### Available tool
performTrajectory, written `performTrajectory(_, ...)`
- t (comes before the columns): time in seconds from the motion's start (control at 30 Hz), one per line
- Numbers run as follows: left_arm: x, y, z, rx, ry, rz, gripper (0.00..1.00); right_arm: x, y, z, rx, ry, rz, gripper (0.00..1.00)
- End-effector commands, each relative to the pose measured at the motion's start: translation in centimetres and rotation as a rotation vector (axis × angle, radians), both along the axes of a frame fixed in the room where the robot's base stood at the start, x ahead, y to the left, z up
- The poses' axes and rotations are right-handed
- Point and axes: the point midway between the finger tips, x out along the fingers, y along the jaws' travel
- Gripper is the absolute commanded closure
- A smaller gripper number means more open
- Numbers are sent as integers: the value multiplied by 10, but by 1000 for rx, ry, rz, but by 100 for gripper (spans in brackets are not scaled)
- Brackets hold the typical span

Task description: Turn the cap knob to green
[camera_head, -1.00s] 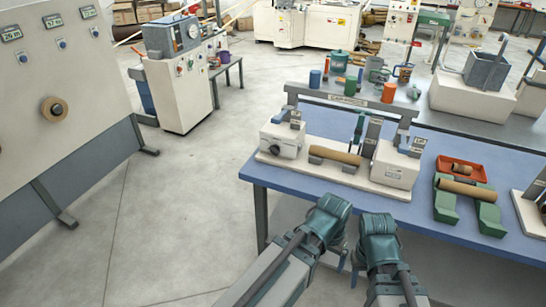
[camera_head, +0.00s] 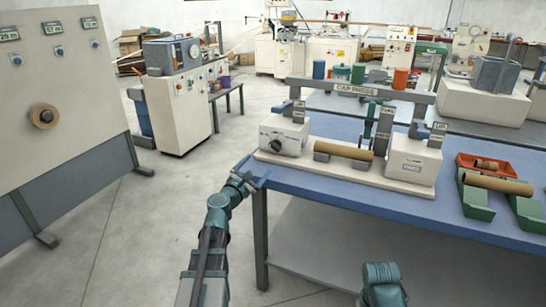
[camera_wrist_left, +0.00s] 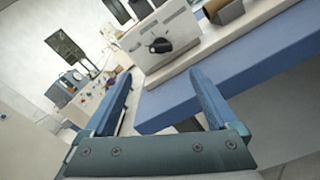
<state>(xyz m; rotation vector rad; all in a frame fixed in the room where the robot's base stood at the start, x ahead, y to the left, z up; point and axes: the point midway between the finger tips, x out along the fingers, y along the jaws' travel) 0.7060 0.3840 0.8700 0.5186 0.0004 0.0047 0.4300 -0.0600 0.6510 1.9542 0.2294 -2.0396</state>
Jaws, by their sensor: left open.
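The cap knob (camera_head: 276,145) is a small dark knob on the front of the white left box (camera_head: 295,136) of the cap press. In the left wrist view the knob (camera_wrist_left: 160,46) is black, on a pale panel with small marks too fine to read; I cannot tell which colour it points to. My left gripper (camera_head: 251,174) is open and empty, in front of the table's left corner, below and left of the knob and apart from it. In the left wrist view its blue fingers (camera_wrist_left: 160,82) are spread, with the knob beyond them. Of my right arm only a teal link shows.
The blue table (camera_head: 330,188) has its front edge and left corner close to my left gripper. A brown roll (camera_head: 343,150) lies on the press base, right of the knob box. A white right box (camera_head: 413,158) and green stands (camera_head: 477,200) are further right. Open floor lies left.

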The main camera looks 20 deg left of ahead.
Motion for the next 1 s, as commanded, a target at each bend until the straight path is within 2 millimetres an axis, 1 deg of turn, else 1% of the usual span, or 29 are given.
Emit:
performTrajectory(0.17, 3, -1, 1, 1, 0, -2, 7, 0, 0, 1, 0, 0, 0, 50)
performTrajectory(0.27, 9, -1, 1, 2, 1, -3, 7, 0, 0, 1, 0, 0, 0, 50)
performTrajectory(0.37, 20, -1, 1, 3, 0, -4, 7, 0, 0, 1, 0, 0, 0, 50)
performTrajectory(0.57, 53, 0, 1, 4, 1, -5, 7, 0, 0, 1, 0, 0, 0, 50)
performTrajectory(0.8, 103, 0, 1, 5, 1, -6, 7, 0, 0, 1, 0, 0, 0, 50)
performTrajectory(0.9, 121, -1, 1, 5, 1, -5, 7, 0, 0, 1, 0, 0, 0, 50)
performTrajectory(1.0, 133, -1, 1, 5, 2, -5, 7, 0, 0, 1, 0, 0, 0, 50)
